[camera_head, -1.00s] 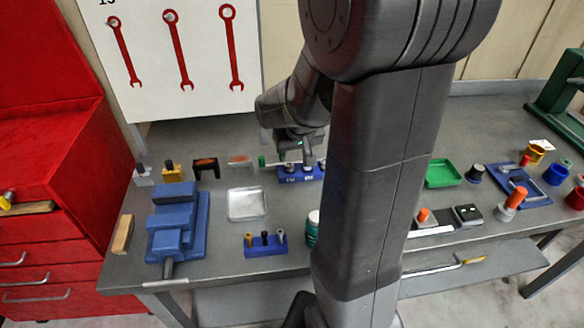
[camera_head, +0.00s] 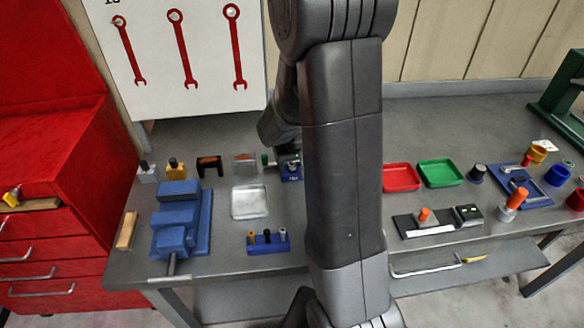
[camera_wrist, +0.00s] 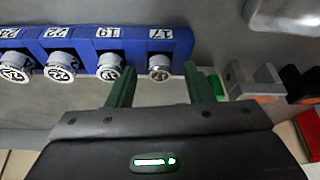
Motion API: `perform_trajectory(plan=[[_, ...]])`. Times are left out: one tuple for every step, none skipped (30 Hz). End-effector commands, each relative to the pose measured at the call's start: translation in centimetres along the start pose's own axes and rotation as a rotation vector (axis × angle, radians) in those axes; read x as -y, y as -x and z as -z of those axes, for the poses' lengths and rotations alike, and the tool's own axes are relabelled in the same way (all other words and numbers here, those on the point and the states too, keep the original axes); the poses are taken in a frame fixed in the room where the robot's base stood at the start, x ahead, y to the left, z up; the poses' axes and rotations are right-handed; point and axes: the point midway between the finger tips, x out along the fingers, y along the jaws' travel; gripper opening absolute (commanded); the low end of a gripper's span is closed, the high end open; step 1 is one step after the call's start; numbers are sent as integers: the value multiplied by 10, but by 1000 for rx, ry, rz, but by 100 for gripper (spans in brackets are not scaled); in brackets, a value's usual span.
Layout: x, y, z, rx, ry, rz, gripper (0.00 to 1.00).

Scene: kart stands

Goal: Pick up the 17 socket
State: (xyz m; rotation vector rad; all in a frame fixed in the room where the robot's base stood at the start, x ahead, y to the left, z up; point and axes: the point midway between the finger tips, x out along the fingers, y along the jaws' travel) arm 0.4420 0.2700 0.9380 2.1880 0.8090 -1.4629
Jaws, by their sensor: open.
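The 17 socket (camera_wrist: 159,68) is a small light-grey cylinder in the slot marked 17, at the right end of the blue socket rack (camera_wrist: 178,42) in the wrist view. My gripper (camera_wrist: 160,88) is open, its two green fingers on either side of the 17 socket's place, with the socket between the fingertips and slightly beyond them. I cannot tell whether either finger touches it. The 19 socket (camera_wrist: 111,67) stands just left of the left finger. In the head view, the rack (camera_head: 291,176) shows only in part; my arm hides the rest and most of the gripper.
Larger sockets (camera_wrist: 60,67) fill the rack's left side. A grey block with an orange part (camera_wrist: 254,82) stands right of the right finger. A blue vise (camera_head: 182,222), a metal tray (camera_head: 249,216) and a red tray (camera_head: 401,178) stand on the bench.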

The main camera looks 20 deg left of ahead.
Motion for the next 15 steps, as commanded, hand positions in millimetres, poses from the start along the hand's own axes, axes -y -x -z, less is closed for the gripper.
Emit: perform_trajectory(plan=[[0,0,0,-1,0,0,47],[0,0,0,-1,0,0,47],[0,0,0,-1,0,0,47],[0,0,0,-1,0,0,47],[0,0,0,-1,0,0,47],[0,0,0,-1,0,0,41],[0,0,0,-1,0,0,35],[0,0,0,0,0,0,29],[0,0,0,0,0,0,22],[0,0,0,0,-1,0,16],[0,0,0,0,-1,0,10],[0,0,0,0,-1,0,2],[0,0,0,0,-1,0,0],[0,0,0,-1,-1,0,0],[0,0,0,-1,-1,0,0]])
